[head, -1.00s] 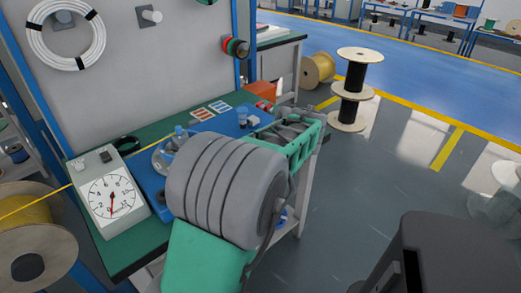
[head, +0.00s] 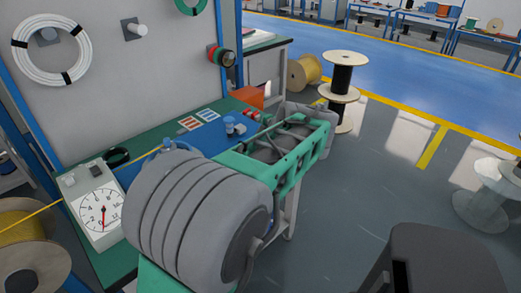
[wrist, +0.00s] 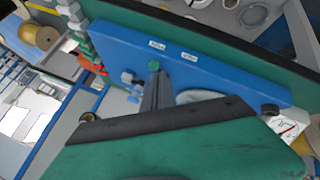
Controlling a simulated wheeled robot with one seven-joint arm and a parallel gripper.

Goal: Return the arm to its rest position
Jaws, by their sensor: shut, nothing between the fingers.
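In the wrist view my gripper (wrist: 156,78) shows as narrow grey fingers beyond a black bar; they are together and empty. They point over the blue plate (wrist: 210,65) on the green bench. In the head view my arm, with its grey ribbed part and green frame, reaches over the bench (head: 100,262) and along its right side. The gripper cannot be made out in the head view, and part of the blue plate (head: 213,138) is hidden behind the arm.
A dial gauge (head: 102,212) stands left of my arm, with a yellow cable running to a spool (head: 35,262). A blue-topped fitting (head: 233,126) and an orange box (head: 248,96) are on the bench. Stacked spools (head: 343,90) stand beyond. The floor right of the bench has free room.

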